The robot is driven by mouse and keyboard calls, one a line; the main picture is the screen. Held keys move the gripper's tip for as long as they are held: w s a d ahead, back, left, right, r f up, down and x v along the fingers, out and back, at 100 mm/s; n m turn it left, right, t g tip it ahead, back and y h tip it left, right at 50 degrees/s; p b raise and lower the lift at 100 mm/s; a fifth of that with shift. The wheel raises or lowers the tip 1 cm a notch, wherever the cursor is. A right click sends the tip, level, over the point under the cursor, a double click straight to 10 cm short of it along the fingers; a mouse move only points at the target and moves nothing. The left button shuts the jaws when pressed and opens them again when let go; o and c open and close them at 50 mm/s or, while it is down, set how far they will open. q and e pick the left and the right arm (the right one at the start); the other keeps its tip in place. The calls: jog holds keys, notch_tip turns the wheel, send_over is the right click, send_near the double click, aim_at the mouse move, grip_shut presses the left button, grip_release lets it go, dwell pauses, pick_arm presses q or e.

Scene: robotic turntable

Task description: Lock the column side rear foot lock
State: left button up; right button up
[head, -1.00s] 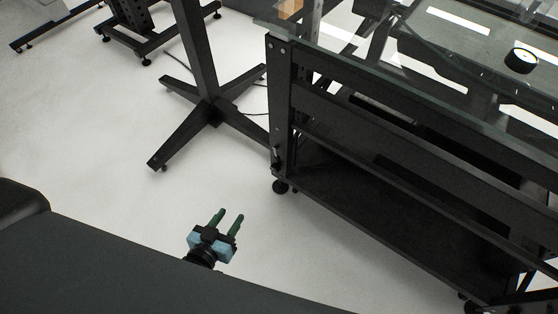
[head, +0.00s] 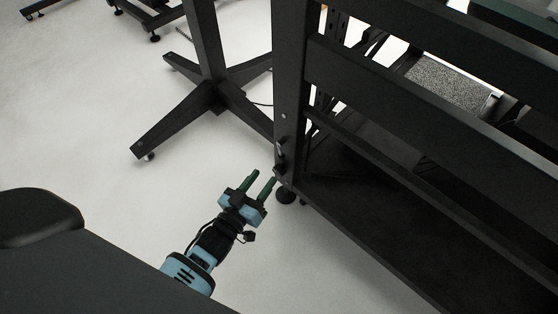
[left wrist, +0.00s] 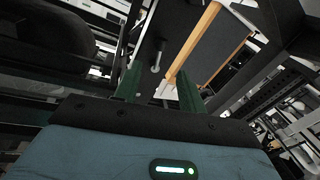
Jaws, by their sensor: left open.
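The dark table frame stands on the right of the head view, with an upright corner leg (head: 290,80). A small lever-like part, which looks like the foot lock (head: 281,151), sits low on this leg, above a round black foot (head: 286,196). Whether it is locked I cannot tell. My left gripper (head: 262,177) has green fingers, open and empty, just left of the foot and pointing up toward the leg's lower end. In the left wrist view, a short grey pin (left wrist: 156,62) shows beyond and between the fingers (left wrist: 158,82). My right gripper is out of view.
A black column stand (head: 205,45) with splayed feet is behind and left of the frame, with a thin cable near it. Pale floor (head: 90,110) is clear at left. The frame's low dark shelf (head: 370,210) extends right of the foot.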

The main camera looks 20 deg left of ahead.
aim_at(280, 156)
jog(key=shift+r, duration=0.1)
pick_arm(q)
jog(key=w, duration=0.2)
jog(key=w+b, duration=0.1)
jog(key=w, duration=0.1)
jog(key=w+d+b, duration=0.1)
jog(key=w, duration=0.1)
jog(key=shift+w+b, duration=0.4)
jog(key=shift+w, duration=0.45)
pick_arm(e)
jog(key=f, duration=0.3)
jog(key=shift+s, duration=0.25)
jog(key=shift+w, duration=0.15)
